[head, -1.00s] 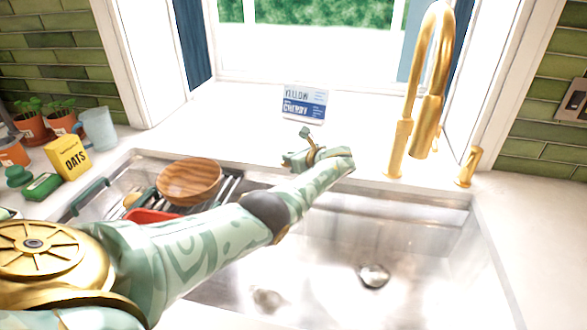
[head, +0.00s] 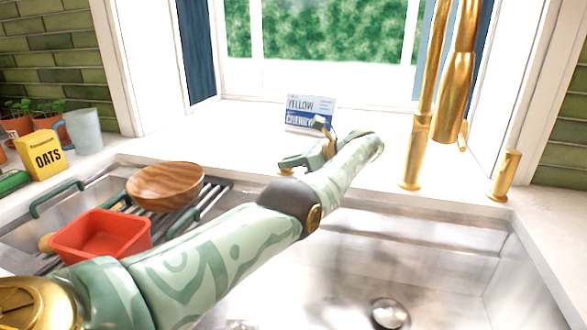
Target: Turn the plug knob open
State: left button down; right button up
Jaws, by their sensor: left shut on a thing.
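My left arm reaches from the lower left across the sink to the back ledge. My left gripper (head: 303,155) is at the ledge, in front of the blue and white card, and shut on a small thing. I take this to be the plug knob; a bit of gold (head: 286,171) shows below the fingers, and the rest is hidden by the gripper. How far the knob is turned cannot be seen. The round metal drain (head: 390,313) lies in the sink floor at the lower right. My right gripper is not in view.
The gold faucet (head: 416,150) and a gold handle (head: 504,176) stand right of the gripper. The card (head: 309,104) stands behind it. A wooden bowl (head: 165,185) and red container (head: 100,236) sit on the rack at left. The right sink basin is clear.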

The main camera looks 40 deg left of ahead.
pick_arm(q)
jog(key=c, duration=1.5)
grip_release()
jog(key=shift+o, duration=0.2)
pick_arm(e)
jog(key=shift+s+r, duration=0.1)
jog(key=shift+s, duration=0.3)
